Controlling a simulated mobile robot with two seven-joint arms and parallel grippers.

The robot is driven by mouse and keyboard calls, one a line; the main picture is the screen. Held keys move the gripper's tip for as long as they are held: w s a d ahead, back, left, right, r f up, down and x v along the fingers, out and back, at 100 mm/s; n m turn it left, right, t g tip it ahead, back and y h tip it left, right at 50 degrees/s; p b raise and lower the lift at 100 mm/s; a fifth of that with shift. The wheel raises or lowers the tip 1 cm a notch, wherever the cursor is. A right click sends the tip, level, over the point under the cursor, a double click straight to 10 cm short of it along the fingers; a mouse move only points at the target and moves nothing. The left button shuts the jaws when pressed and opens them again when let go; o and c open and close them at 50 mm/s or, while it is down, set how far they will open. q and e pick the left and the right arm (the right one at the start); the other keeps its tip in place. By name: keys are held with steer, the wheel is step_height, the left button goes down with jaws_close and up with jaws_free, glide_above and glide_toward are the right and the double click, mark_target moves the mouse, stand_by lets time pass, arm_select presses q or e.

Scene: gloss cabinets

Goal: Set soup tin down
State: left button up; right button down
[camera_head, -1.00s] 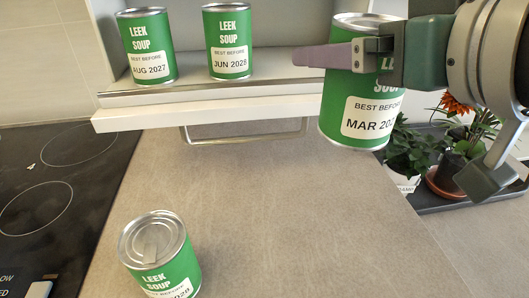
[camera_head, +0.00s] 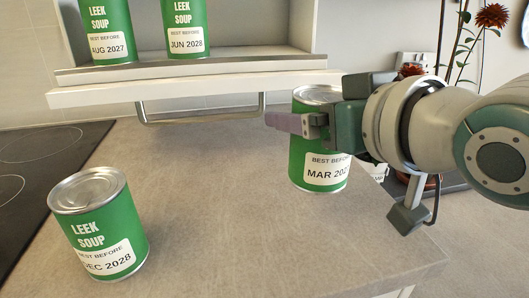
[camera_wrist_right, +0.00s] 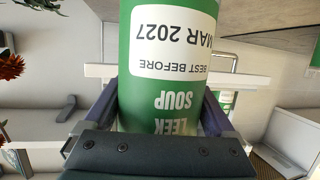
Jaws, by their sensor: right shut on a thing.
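My right gripper (camera_head: 298,123) is shut around a green leek soup tin (camera_head: 320,176) marked MAR 202-something, its last digit cut off in the head view. In the right wrist view the gripper (camera_wrist_right: 160,105) has a finger on each side of this tin (camera_wrist_right: 170,85), which reads MAR 2027. The tin is upright, low over the right part of the counter (camera_head: 225,215); I cannot tell whether its base touches. Another leek soup tin (camera_head: 97,225), marked DEC 2028, stands on the counter at left. My left gripper is not in view.
Tins marked AUG 2027 (camera_head: 107,30) and JUN 2028 (camera_head: 186,25) stand on the shelf (camera_head: 215,68), above a metal handle (camera_head: 203,118). A black hob (camera_head: 40,165) lies at left. Plants (camera_head: 491,16) stand behind my right arm. The counter between the two lower tins is clear.

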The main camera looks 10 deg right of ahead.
mark_target(305, 165)
steer(key=shift+f+b, duration=0.8)
steer(key=shift+f, duration=2.6)
steer(key=shift+f, duration=0.15)
jaws_free()
